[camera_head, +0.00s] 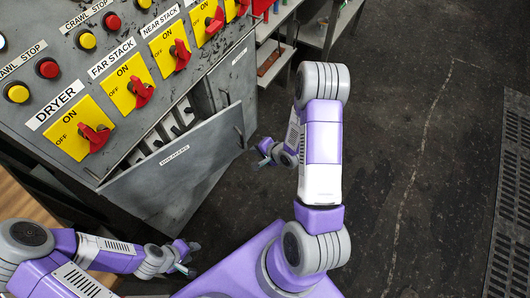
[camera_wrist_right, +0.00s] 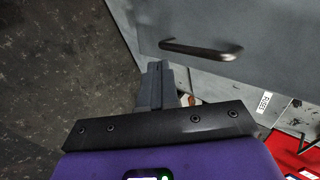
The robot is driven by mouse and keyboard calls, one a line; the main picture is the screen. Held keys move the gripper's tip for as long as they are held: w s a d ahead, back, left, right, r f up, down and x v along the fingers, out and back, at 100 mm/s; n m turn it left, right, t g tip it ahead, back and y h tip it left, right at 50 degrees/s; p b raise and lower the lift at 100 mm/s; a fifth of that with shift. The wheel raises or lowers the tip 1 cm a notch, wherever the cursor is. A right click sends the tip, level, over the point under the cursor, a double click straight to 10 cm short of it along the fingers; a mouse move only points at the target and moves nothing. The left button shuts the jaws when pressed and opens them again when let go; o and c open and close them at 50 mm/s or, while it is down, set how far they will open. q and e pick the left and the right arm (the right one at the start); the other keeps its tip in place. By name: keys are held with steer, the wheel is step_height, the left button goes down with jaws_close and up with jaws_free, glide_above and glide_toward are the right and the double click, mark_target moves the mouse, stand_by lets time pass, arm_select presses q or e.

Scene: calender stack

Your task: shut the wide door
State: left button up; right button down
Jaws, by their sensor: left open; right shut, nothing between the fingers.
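The wide door (camera_head: 185,165) is a grey metal panel with a white label, on the front of the control cabinet. It stands ajar, with a dark gap along its top showing the inside of the cabinet. Its bar handle (camera_head: 240,137) is near its right edge. In the right wrist view a grey door panel (camera_wrist_right: 275,45) with a dark bar handle (camera_wrist_right: 200,49) fills the upper right. My right gripper (camera_head: 263,152) is shut and empty, just right of the door's handle edge; its fingers (camera_wrist_right: 160,75) also show below the handle. My left gripper (camera_head: 189,257) is open and empty, below the door.
The cabinet top (camera_head: 115,60) carries yellow switch plates with red knobs and several push buttons. A narrower grey door (camera_head: 232,82) is right of the wide one. A shelf unit (camera_head: 273,62) stands beyond.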

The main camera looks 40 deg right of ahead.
arm_select(q)
steer(key=shift+f, duration=0.3)
arm_select(e)
steer(key=w, duration=0.1)
steer(key=w+a, duration=0.1)
steer(key=w, duration=0.1)
steer(key=shift+w, duration=0.3)
steer(key=shift+r, duration=0.1)
